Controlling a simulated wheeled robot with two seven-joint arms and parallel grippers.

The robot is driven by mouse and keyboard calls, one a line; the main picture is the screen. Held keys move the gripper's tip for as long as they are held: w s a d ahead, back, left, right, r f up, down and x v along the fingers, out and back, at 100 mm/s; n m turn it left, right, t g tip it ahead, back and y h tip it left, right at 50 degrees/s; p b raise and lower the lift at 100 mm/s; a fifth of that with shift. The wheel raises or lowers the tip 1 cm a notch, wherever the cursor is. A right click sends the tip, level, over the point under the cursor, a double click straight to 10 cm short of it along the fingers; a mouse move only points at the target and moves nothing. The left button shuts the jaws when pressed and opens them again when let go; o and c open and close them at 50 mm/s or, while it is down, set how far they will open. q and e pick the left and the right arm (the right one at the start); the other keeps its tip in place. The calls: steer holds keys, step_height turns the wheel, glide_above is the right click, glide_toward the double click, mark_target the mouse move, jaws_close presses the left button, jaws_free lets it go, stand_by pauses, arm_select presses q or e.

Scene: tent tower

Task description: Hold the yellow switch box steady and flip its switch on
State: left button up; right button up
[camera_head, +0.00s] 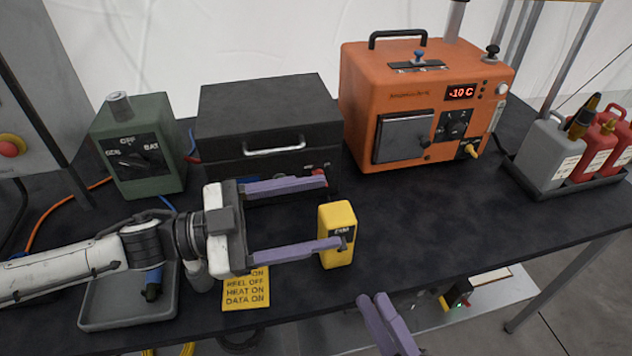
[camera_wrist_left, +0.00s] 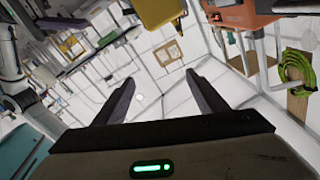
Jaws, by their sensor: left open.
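The yellow switch box (camera_head: 337,255) stands upright on the dark table. Its dark switch panel (camera_head: 341,231) faces front, and the switch position is too small to tell. My left gripper (camera_head: 332,212) is open, with its purple fingers pointing right. The lower finger's tip overlaps the box front in the head view; I cannot tell whether it touches. The left wrist view shows the box (camera_wrist_left: 158,10) at the top edge, beyond the two fingers (camera_wrist_left: 162,83), with nothing between them. My right gripper (camera_head: 374,298) shows at the bottom edge, its fingers close together, empty and apart from the box.
Behind stand a black case (camera_head: 265,115), a green box (camera_head: 140,160) and an orange heater unit (camera_head: 370,90). A yellow note (camera_head: 246,290) and a grey tray (camera_head: 125,320) lie left of the box. Bottles sit in a tray at right. Table right of the box is clear.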

arm_select(q)
steer(key=w+r+n, duration=0.1)
steer(key=w+n, duration=0.2)
steer(key=w, duration=0.1)
steer(key=n, duration=0.2)
glide_toward(353, 211)
steer(key=x, duration=0.4)
steer(key=shift+t+y, duration=0.3)
steer(key=shift+y, duration=0.1)
steer(key=x, duration=0.7)
steer(key=shift+w, duration=0.1)
steer(key=shift+c, duration=0.5)
steer(key=c, duration=1.2)
